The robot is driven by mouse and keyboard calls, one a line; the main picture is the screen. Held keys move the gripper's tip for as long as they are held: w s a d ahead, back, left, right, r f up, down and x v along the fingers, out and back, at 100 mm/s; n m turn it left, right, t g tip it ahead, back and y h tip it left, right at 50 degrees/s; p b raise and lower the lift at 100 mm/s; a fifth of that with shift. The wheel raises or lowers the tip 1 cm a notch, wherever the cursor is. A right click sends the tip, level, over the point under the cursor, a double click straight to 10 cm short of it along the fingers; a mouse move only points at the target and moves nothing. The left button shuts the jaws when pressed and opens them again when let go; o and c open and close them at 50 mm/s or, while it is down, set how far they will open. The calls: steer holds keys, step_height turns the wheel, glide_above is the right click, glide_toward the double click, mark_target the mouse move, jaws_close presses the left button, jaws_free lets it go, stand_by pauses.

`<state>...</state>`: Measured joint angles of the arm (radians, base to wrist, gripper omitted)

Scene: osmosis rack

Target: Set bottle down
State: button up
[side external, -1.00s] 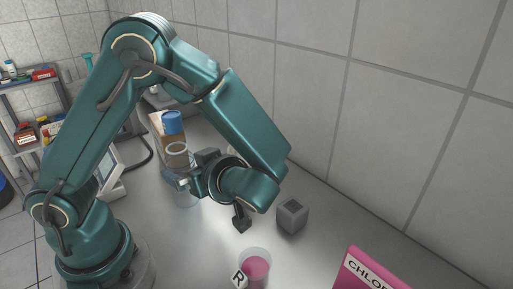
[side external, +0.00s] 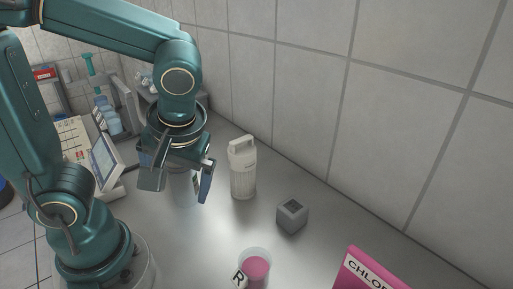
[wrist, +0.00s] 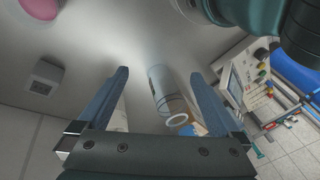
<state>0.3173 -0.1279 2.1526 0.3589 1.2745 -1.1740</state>
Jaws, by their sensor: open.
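A white ribbed bottle (side external: 243,172) with a looped handle on its lid stands upright on the bench by the wall, in the side view. My gripper (side external: 180,192) is to its left, jaws open and fingers pointing down, apart from it in the picture. In the wrist view, my open gripper (wrist: 160,82) has a clear cylindrical vessel (wrist: 160,90) with a pale ring at one end, seen between its fingers. No finger visibly grips it. In the side view, my gripper largely hides the area behind it.
A grey block (side external: 292,215) sits right of the white bottle. A clear beaker of pink liquid (side external: 256,267) and a pink box marked CHLOR (side external: 365,275) are at the front. A panelled device (side external: 104,165) stands left. The tiled wall (side external: 400,110) bounds the bench.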

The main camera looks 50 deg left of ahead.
steer(key=d+r+m+t+h, duration=0.1)
steer(key=m+t, duration=0.1)
steer(key=d+r+m+t+h, duration=0.1)
steer(key=m+t, duration=0.1)
steer(key=m, duration=0.1)
steer(key=w+r+m+t+h, duration=0.1)
steer(key=m+h, duration=0.1)
steer(key=m, duration=0.1)
steer(key=shift+d+t, duration=0.4)
stand_by(0.7)
